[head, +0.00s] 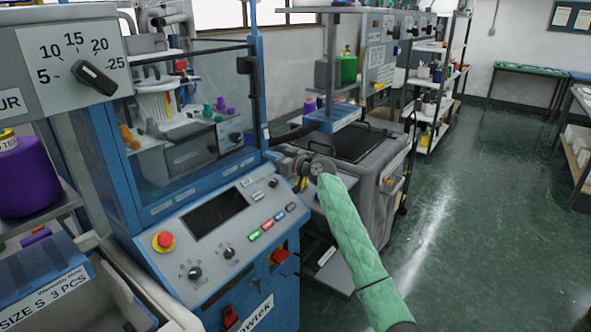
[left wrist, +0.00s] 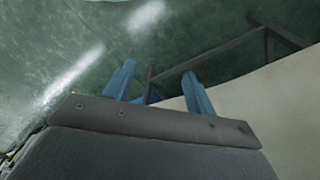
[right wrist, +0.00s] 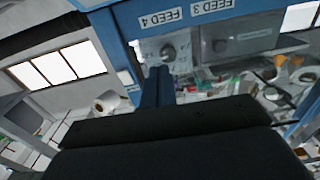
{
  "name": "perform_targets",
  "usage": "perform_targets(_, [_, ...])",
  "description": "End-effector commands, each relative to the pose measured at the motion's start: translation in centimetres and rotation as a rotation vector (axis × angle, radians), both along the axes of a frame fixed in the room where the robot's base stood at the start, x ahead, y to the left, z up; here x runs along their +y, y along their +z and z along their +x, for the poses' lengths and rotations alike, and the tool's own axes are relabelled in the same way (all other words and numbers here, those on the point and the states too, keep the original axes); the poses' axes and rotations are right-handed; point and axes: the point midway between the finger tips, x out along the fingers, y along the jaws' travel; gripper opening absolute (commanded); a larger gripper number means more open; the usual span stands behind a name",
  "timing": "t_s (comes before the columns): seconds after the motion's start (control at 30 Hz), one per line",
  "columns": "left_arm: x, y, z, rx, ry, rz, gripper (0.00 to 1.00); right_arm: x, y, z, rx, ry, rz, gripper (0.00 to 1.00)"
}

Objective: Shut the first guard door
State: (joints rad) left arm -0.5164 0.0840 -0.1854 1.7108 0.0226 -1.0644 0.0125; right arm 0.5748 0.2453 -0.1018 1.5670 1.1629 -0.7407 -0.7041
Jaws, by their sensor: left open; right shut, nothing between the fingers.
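The first guard door (head: 195,100) is a clear panel on the nearest blue machine, with a dark bar along its top and a black handle (head: 247,65) at its upper right. I cannot tell whether it is fully closed. My right gripper (head: 277,157) is low beside the machine's right post, below the handle. In the right wrist view its blue fingers (right wrist: 157,87) are together and empty, below a blue frame with upside-down feed labels. My left gripper (left wrist: 160,85) is open and empty over the floor, outside the head view.
The control panel (head: 215,215) with a red stop button (head: 164,240) juts out below the door. A dial box (head: 75,60) and purple yarn cone (head: 28,175) stand at left. A grey machine (head: 365,165) stands beyond my right arm. The green floor (head: 470,200) is clear at right.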

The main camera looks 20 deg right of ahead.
Motion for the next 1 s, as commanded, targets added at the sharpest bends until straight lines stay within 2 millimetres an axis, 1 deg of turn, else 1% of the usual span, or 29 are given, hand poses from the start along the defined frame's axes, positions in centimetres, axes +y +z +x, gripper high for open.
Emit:
perform_targets(0.03, [-0.2, 0.6, 0.2, -0.001, 0.001, -0.002, 0.55, -0.4, -0.5, -0.6, 0.0, 0.001, -0.002, 0.0])
perform_targets(0.3, [-1.0, 5.8, 1.8, -0.005, -0.001, -0.012, 0.55, -2.2, -0.5, -3.2, 0.002, 0.002, -0.003, 0.0])
perform_targets(0.5, [-1.4, 9.5, 2.4, -0.006, -0.002, -0.017, 0.55, -3.4, -0.6, -5.0, 0.004, 0.003, -0.002, 0.0])
perform_targets(0.6, [-1.5, 10.9, 2.5, -0.007, -0.002, -0.019, 0.55, -3.9, -0.5, -5.7, 0.003, 0.003, -0.001, 0.0])
perform_targets(0.7, [-1.6, 11.9, 2.6, -0.007, -0.002, -0.02, 0.55, -4.3, -0.5, -6.1, 0.003, 0.003, -0.001, 0.0])
perform_targets(0.8, [-1.7, 12.6, 2.6, -0.007, -0.002, -0.022, 0.55, -4.4, -0.4, -6.4, 0.005, 0.003, 0.001, 0.0])
perform_targets(0.93, [-1.7, 12.9, 2.6, -0.007, -0.002, -0.022, 0.55, -4.5, -0.4, -6.6, 0.027, 0.005, 0.025, 0.0])
perform_targets(1.0, [-1.7, 12.9, 2.6, -0.007, -0.002, -0.022, 0.55, -4.3, -0.8, -6.7, 0.063, 0.016, 0.042, 0.0])
